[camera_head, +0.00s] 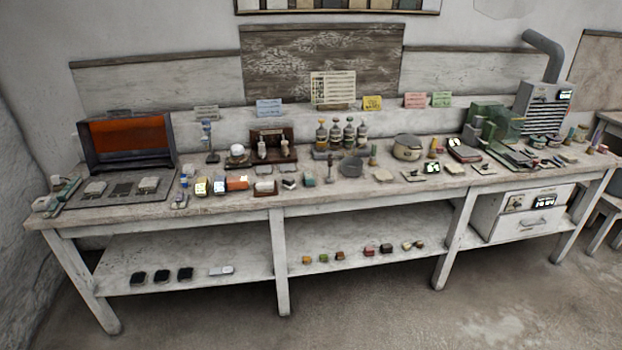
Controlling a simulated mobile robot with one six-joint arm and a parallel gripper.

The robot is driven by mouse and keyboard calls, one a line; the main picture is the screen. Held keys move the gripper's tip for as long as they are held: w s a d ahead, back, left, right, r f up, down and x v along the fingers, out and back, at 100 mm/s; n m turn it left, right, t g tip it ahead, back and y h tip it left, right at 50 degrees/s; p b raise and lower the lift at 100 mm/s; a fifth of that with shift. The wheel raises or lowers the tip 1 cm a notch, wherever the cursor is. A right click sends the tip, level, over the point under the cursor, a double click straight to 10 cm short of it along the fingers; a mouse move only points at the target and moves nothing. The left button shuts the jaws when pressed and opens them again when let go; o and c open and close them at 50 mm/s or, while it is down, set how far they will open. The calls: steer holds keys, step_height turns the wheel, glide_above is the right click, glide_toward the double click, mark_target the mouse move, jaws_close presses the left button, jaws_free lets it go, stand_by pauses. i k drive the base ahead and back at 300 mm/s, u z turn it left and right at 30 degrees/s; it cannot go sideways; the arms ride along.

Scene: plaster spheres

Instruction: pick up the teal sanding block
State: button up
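An orange-fronted box (129,141) stands at the left. Several bottles (335,133) stand behind the middle, and a grey machine (541,108) stands at the right. The lower shelf (245,264) holds small blocks. The floor (380,315) in front is clear.

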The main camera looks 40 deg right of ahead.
mark_target(308, 178)
steer(key=u, duration=0.05)
steer(key=i, duration=1)
steer(key=z, duration=0.05)
